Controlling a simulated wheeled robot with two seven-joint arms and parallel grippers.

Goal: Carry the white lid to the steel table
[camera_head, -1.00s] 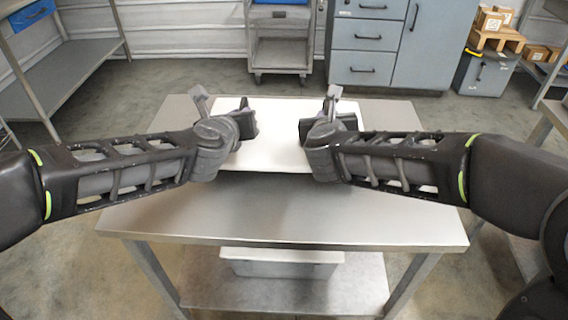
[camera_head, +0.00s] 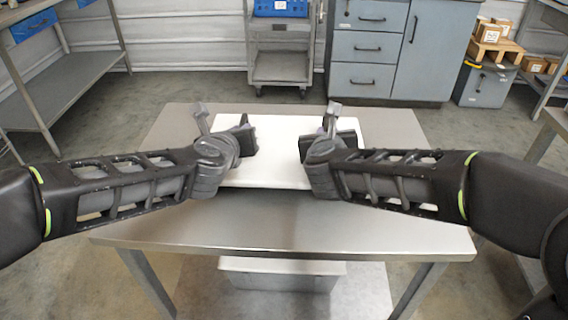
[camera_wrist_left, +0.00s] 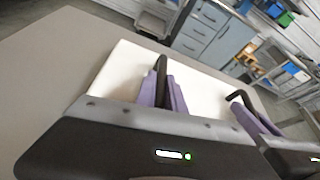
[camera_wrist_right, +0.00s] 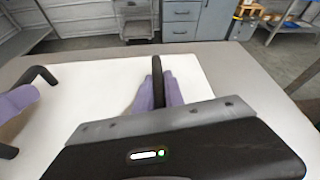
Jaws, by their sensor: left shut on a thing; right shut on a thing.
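The white lid (camera_head: 275,165) is a flat panel over the middle of the steel table (camera_head: 285,228). My left gripper (camera_head: 243,138) is shut on a dark handle at the lid's left side. My right gripper (camera_head: 320,143) is shut on a dark handle at its right side. In the left wrist view, purple finger pads close around the handle (camera_wrist_left: 162,82) above the lid (camera_wrist_left: 118,68). The right wrist view shows the same grip on the other handle (camera_wrist_right: 157,82), with the lid (camera_wrist_right: 90,95) below. I cannot tell whether the lid touches the tabletop.
A pale bin (camera_head: 280,272) stands on the table's lower shelf. Bare tabletop shows in front of the lid and at both sides. Beyond are a wheeled cart (camera_head: 281,68), grey-blue cabinets (camera_head: 362,42) and a metal shelf (camera_head: 75,85) at left.

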